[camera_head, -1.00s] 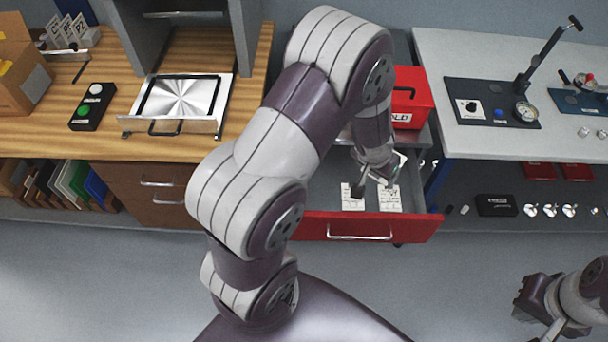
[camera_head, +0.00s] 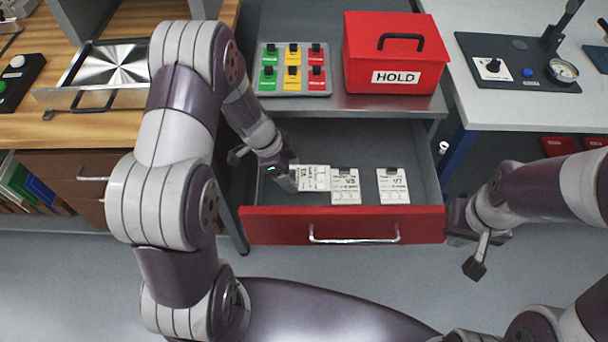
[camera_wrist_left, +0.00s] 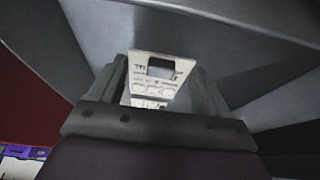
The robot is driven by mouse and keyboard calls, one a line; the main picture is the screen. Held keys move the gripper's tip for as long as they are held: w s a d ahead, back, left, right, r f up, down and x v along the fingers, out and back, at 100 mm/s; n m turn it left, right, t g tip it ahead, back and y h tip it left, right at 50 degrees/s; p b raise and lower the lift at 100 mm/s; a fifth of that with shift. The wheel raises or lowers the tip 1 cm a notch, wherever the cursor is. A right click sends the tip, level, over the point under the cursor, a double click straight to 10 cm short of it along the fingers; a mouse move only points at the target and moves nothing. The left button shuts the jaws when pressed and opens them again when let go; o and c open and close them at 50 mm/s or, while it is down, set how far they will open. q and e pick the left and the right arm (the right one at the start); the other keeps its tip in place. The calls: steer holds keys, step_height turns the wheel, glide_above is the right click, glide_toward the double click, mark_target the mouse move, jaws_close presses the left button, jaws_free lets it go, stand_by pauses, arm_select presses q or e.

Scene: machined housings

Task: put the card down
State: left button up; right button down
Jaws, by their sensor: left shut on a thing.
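My left gripper (camera_head: 286,180) is inside the open red-fronted drawer (camera_head: 345,226), at its left side. It is shut on a white card (camera_head: 315,178), which also shows between the fingers in the left wrist view (camera_wrist_left: 158,70). This card is beside a second white card (camera_head: 346,187), their edges meeting or slightly overlapping in the picture. I cannot tell whether the held card touches the drawer floor. A third white card (camera_head: 393,186) lies apart to the right. My right gripper (camera_head: 466,242) is empty, fingers apart, right of the drawer front.
On the cabinet top above the drawer are a red HOLD box (camera_head: 396,55) and a tray of coloured tags (camera_head: 294,70). A grey bench (camera_head: 470,110) stands at right. The drawer's back floor is clear.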

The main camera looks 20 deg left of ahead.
arm_select(q)
step_height(320, 180, down, 4)
steer(key=shift+f, duration=0.15)
steer(key=shift+b, duration=0.3)
